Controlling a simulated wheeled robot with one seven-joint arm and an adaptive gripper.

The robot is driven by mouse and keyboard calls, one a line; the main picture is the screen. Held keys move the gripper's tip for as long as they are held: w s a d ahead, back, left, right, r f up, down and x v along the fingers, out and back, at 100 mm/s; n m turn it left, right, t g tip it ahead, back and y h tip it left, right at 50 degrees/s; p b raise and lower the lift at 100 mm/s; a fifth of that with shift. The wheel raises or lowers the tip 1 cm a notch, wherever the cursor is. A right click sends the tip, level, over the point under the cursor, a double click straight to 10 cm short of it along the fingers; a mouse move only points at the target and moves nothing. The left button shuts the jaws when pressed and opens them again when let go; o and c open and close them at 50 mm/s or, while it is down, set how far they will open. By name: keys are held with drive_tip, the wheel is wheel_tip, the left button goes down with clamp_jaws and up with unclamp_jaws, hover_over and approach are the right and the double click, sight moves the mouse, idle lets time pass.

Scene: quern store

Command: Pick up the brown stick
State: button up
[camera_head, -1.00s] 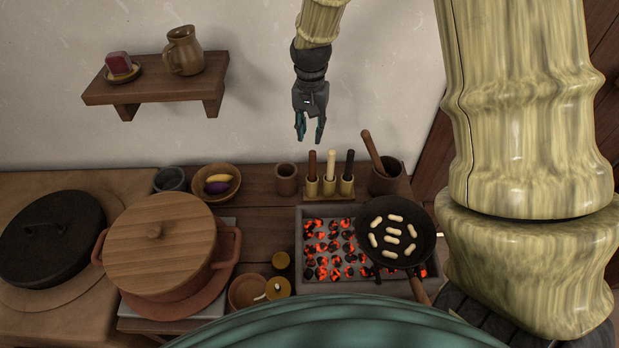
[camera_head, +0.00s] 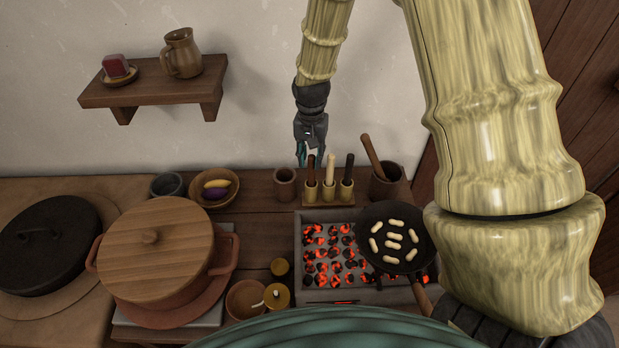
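The brown stick (camera_head: 311,171) stands upright in the left brass-coloured cup of a small wooden holder (camera_head: 328,202) at the back of the counter. A cream stick (camera_head: 330,171) and a black stick (camera_head: 348,171) stand in the cups to its right. My gripper (camera_head: 311,160) points down with its teal fingers apart. In the picture its fingertips are level with the top of the brown stick. I cannot tell whether they are around it or behind it; the gripper does not look closed on it.
A brown cup (camera_head: 285,186) stands just left of the holder and a mortar with a pestle (camera_head: 384,182) just right. In front are glowing coals (camera_head: 318,250) and a pan with pale pieces (camera_head: 396,265). A shelf (camera_head: 155,93) hangs at upper left.

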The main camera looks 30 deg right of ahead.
sight(311, 170)
drive_tip(key=shift+s+a+f+p, duration=0.1)
drive_tip(key=shift+s+f+p, duration=0.15)
drive_tip(key=shift+f, duration=1)
drive_tip(key=shift+s+f+p, duration=0.1)
drive_tip(key=shift+f+p, duration=0.15)
drive_tip(key=shift+f, duration=1)
clamp_jaws()
